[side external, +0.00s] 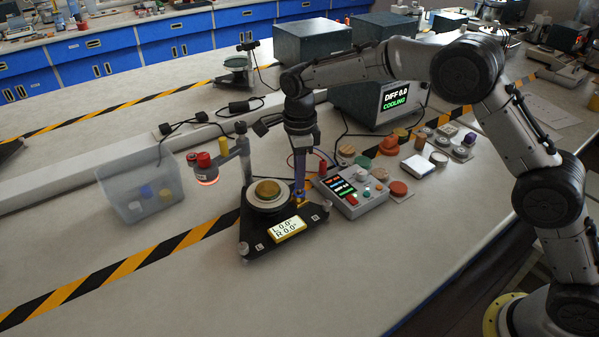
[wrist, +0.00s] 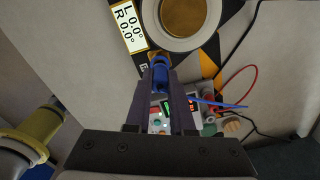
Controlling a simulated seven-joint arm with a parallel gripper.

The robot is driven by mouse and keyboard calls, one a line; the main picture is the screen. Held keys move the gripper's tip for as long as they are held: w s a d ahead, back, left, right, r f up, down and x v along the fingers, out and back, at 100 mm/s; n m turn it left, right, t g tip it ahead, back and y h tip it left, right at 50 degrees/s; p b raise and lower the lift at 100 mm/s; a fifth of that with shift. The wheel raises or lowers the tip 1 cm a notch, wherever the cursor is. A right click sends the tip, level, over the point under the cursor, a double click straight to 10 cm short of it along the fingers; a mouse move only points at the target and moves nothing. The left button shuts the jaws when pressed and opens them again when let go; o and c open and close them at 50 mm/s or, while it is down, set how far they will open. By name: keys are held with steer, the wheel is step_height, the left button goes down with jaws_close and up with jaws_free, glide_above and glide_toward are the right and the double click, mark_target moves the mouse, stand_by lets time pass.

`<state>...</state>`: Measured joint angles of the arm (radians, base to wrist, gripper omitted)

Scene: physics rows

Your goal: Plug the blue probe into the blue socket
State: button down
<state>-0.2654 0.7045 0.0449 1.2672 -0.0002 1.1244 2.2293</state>
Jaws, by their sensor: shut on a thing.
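My gripper (side external: 299,192) points down beside the round metal stage, just left of the control box. In the wrist view its fingers (wrist: 160,74) are closed around the blue probe (wrist: 161,80), a short blue cylinder between the fingertips. The probe's far end is close to a small gold-orange part at the edge of the black base; I cannot tell whether they touch. A thin blue lead (wrist: 222,104) runs off to the right of the fingers. I cannot make out the blue socket clearly in either view.
The black base (side external: 249,246) carries the round stage and a yellow readout (side external: 288,231). The control box (side external: 372,207) stands to the right, with a red-topped post (side external: 321,168) nearby. A clear bin (side external: 142,208) is at left.

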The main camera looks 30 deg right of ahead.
steer(key=shift+f, duration=0.85)
stand_by(0.7)
steer(key=c, duration=0.7)
jaws_free()
steer(key=shift+o, duration=0.3)
steer(key=shift+o, duration=0.9)
steer(key=shift+r, duration=0.1)
steer(key=shift+r, duration=3.65)
